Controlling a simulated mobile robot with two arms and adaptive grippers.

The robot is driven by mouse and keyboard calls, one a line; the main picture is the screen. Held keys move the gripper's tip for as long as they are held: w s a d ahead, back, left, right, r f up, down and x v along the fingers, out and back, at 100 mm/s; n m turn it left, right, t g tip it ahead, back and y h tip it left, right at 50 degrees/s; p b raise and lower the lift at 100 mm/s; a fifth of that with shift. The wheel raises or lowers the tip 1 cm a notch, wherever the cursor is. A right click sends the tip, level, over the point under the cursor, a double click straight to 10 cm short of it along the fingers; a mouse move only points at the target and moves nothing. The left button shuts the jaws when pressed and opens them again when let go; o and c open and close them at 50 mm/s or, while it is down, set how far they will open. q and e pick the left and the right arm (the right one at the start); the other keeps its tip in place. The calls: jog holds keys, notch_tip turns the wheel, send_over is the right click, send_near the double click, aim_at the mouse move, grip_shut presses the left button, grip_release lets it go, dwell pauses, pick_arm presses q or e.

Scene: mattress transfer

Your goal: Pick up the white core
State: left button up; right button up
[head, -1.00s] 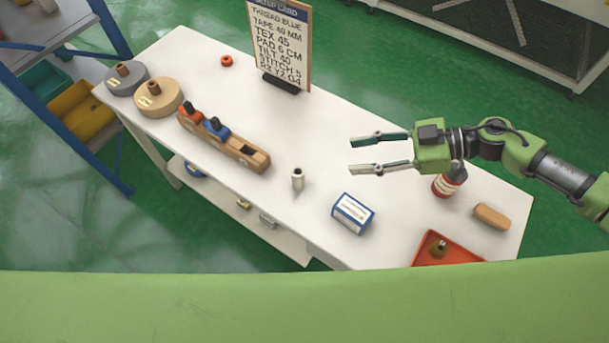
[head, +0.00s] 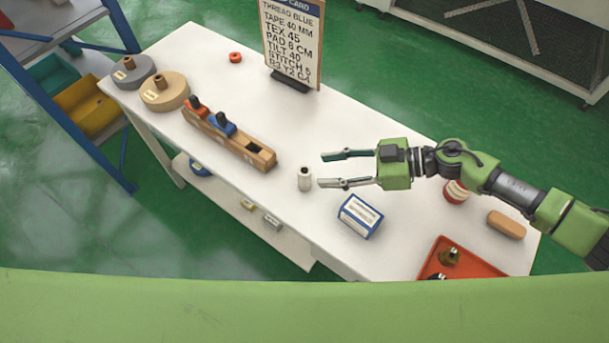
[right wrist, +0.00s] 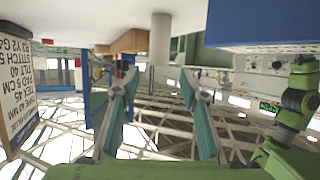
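In the right wrist view the table is at the top, so the picture looks upside down. There the core (right wrist: 162,38) appears beyond and between the two teal fingers of the open gripper (right wrist: 159,75), apart from them. My left gripper is not in view.
A wooden rack (head: 232,142) with orange and blue spools lies left of the core. A blue-and-white box (head: 360,216) stands close below right. A card stand (head: 293,45) is at the back. A red tray (head: 480,265) and brown block (head: 506,225) are at the right.

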aim_at(300, 171)
jog(key=p+x, duration=0.1)
jog(key=x, duration=0.4)
jog(key=shift+w+a, duration=0.2)
grip_shut()
